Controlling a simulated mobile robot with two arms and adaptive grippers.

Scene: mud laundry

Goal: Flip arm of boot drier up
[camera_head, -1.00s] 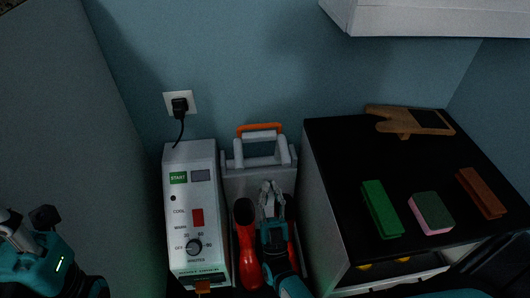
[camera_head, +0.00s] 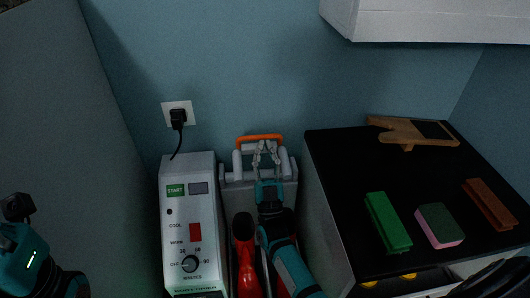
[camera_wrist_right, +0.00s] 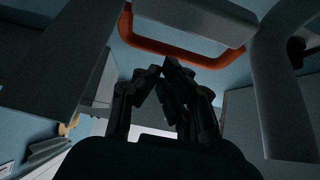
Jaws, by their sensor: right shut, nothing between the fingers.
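The boot drier is a white box (camera_head: 189,222) with a START label, red switch and dial, joined to a grey tubular rack. A grey arm (camera_head: 260,147) of the rack lies across the back, with an orange bar (camera_head: 259,138) behind it. My right gripper (camera_head: 266,149) is shut and empty, its fingertips at the grey arm; contact cannot be told. In the right wrist view, the gripper (camera_wrist_right: 170,72) is below the orange bar (camera_wrist_right: 180,51) and the grey arm (camera_wrist_right: 200,18). My left arm shows at the left edge, its fingers out of frame.
Red boots (camera_head: 246,262) stand below the rack, partly hidden by my right arm. A black-topped cabinet (camera_head: 345,170) at right holds a green brush, a sponge, a brown brush and a wooden piece. A plugged-in outlet (camera_head: 177,115) is on the wall.

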